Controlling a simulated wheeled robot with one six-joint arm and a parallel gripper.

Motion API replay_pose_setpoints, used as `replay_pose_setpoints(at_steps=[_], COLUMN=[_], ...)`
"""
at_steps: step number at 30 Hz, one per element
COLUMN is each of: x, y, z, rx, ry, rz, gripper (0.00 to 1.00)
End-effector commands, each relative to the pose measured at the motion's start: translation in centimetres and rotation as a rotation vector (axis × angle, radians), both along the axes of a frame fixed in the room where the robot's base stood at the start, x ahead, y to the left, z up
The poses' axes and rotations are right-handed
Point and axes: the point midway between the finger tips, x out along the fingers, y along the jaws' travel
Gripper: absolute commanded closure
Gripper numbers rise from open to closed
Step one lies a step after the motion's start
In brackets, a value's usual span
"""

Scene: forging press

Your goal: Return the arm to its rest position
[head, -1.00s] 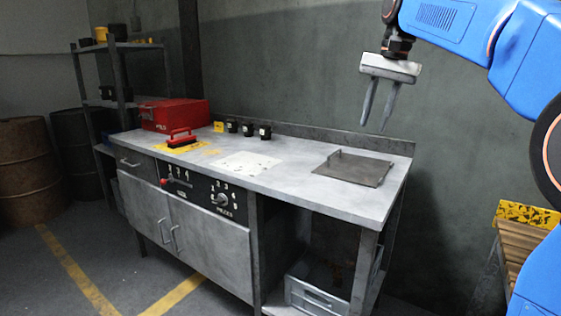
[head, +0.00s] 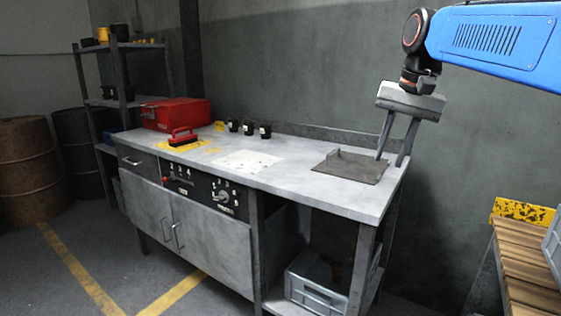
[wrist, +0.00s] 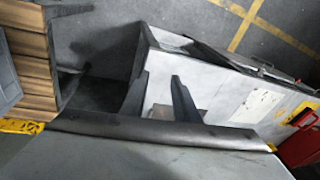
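My blue arm (head: 490,38) comes in from the upper right of the head view. My gripper (head: 390,158) points down, its two fingers apart with nothing between them. In the head view it shows in front of the wall, overlapping the right end of the workbench (head: 330,197); its exact height above the bench I cannot tell. In the wrist view the open gripper (wrist: 160,78) shows with the bench top beyond and to the right of its fingers.
A flat metal tray (head: 350,168) lies on the bench's right part. Black cups (head: 248,128), a red box (head: 176,114) and a red-handled tool (head: 183,138) stand farther left. A grey crate (head: 318,290) sits below. A wooden slatted surface (head: 525,262) is at right.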

Motion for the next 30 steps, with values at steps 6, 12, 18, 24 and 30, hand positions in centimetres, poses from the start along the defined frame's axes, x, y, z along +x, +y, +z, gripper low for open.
replay_pose_setpoints(at_steps=[6, 12, 18, 24, 30], x=[-6.0, -11.1, -16.2, -20.6, -22.8], y=[-1.0, -1.8, -2.6, -3.2, -3.5], z=[-5.2, -10.9, -17.3, -23.7, -27.2], rx=[-0.047, -0.097, -0.152, -0.203, -0.235], ry=[-0.064, -0.12, -0.173, -0.217, -0.241], rz=[0.087, 0.172, 0.261, 0.344, 0.392], gripper=[0.72, 0.72, 0.72, 0.72, 0.72])
